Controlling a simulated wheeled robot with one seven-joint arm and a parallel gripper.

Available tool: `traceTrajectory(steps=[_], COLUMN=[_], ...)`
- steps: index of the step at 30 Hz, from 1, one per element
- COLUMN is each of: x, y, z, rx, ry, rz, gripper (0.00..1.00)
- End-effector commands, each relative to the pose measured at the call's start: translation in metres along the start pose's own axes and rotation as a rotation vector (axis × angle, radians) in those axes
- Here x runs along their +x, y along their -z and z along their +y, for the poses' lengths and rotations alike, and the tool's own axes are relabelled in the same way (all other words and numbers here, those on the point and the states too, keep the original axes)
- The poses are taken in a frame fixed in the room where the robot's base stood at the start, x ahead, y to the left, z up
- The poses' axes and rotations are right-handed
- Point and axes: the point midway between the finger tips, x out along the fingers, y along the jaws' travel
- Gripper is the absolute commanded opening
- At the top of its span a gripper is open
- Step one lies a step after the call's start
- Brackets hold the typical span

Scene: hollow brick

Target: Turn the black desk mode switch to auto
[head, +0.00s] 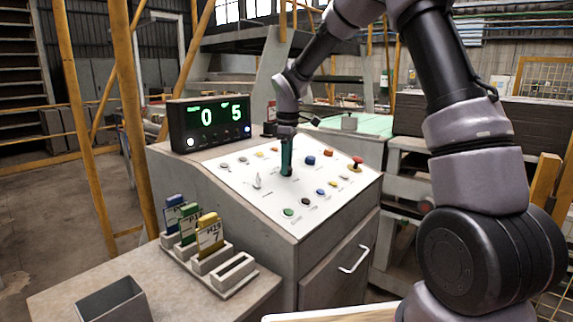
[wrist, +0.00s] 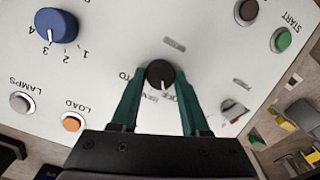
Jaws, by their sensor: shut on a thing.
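The black mode switch (wrist: 158,72) is a round knob on the white sloped panel (head: 325,195). In the wrist view it sits between the two teal fingertips of my gripper (wrist: 160,76), which is shut on it. Its white pointer line faces the bottom of the wrist view, near partly hidden lettering. Letters ending in "TO" show to the left of the knob; the rest of that label is hidden by a finger. In the head view my gripper (head: 287,170) reaches down onto the middle of the panel, and its fingers mostly hide the switch.
Near the switch are a blue numbered dial (wrist: 57,24), an orange LOAD button (wrist: 72,122), a green START button (wrist: 282,40) and another small knob (wrist: 232,109). A red mushroom button (head: 356,163) stands up at the right. A display (head: 208,122) reads "0 5".

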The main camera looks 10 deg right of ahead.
Motion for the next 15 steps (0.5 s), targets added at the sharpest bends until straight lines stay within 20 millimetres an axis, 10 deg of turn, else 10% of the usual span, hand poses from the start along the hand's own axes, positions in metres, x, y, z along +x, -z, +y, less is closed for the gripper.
traceTrajectory(steps=[15], x=[0.0000], y=[-0.0020], z=[0.0030], rx=[0.478], ry=[0.108], rz=[0.042], gripper=[0.00])
